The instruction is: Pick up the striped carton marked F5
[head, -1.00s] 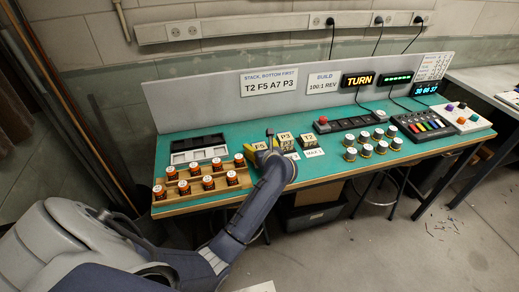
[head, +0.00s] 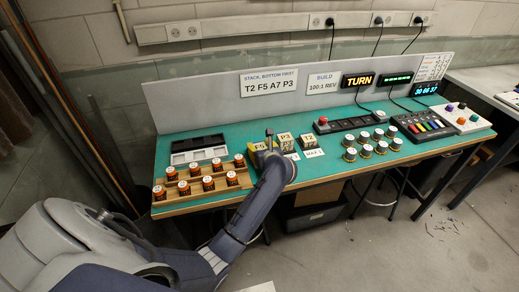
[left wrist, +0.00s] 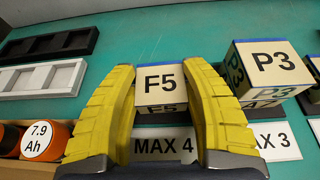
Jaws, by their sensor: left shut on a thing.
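The carton marked F5 (head: 259,147) is cream with a blue stripe along its far top edge. In the left wrist view the F5 carton (left wrist: 160,80) sits between the two yellow fingers of my left gripper (left wrist: 164,110), which is shut on it. In the head view my left gripper (head: 268,152) partly covers it. Whether the carton is clear of the bench I cannot tell. A card marked MAX 4 (left wrist: 166,148) lies in front of it. My right gripper is not in view.
Right of F5, a P3 carton (left wrist: 275,62) appears to sit on another carton; the T2 carton (head: 308,140) stands beyond. A wooden rack of orange cells (head: 203,184) and black and white trays (head: 198,154) lie left. Silver-topped cans (head: 366,150) stand right.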

